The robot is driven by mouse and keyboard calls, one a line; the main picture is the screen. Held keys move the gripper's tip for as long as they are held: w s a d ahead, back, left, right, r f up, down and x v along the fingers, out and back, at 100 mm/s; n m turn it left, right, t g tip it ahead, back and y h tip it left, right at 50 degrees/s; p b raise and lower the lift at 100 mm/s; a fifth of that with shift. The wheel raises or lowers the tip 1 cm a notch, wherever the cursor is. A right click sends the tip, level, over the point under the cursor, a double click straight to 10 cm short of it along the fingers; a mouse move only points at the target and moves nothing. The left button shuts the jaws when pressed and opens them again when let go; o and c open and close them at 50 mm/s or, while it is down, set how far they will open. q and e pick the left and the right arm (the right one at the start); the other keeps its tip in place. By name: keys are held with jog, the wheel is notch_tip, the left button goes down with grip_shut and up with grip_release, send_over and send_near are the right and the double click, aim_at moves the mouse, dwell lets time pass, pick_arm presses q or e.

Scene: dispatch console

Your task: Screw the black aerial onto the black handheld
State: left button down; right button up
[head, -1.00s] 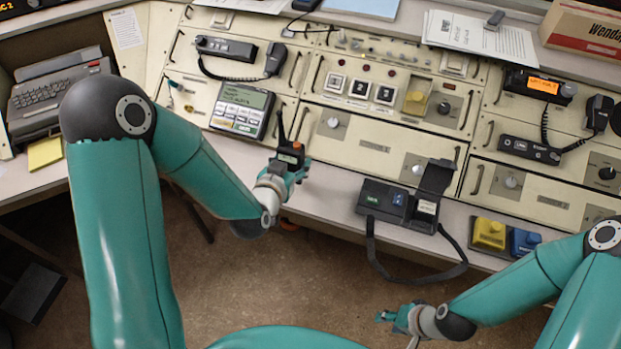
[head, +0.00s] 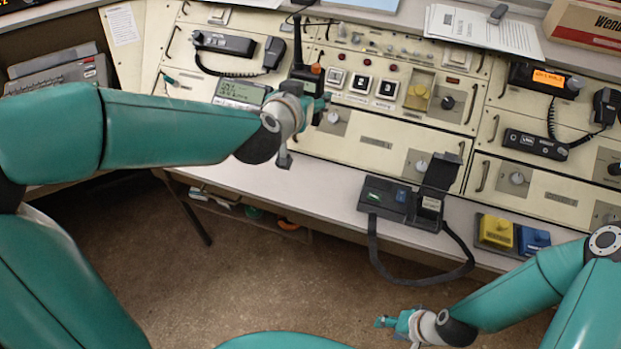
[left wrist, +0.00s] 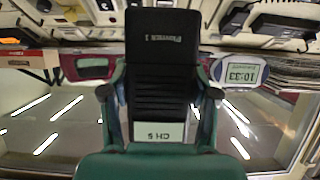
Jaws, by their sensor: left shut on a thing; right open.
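My left gripper (head: 305,100) is shut on the black handheld (head: 307,76), raised in front of the console's left-centre panels. The handheld has an orange knob on top. The black aerial (head: 297,40) stands up from the handheld's top, at its left side; I cannot tell how tightly it is seated. In the left wrist view the handheld (left wrist: 162,85) fills the space between the two fingers, its lettering and "CH 5" label upside down. My right gripper (head: 393,323) is open and empty, low in the head view, in front of the desk.
A black box (head: 388,200) with an open lid and hanging strap sits on the desk's front strip. Yellow and blue blocks (head: 515,235) are to its right. Corded radios (head: 222,43) are on the console panels. The desk strip left of the black box is clear.

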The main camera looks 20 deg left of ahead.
pick_arm(q)
notch_tip(320, 180, down, 16)
jog(key=b, duration=0.5)
jog(key=shift+r, duration=0.15)
notch_tip(320, 180, down, 4)
jog(key=shift+f+b, duration=0.2)
jog(key=shift+b, duration=0.4)
jog(key=shift+c, duration=1.4)
grip_release()
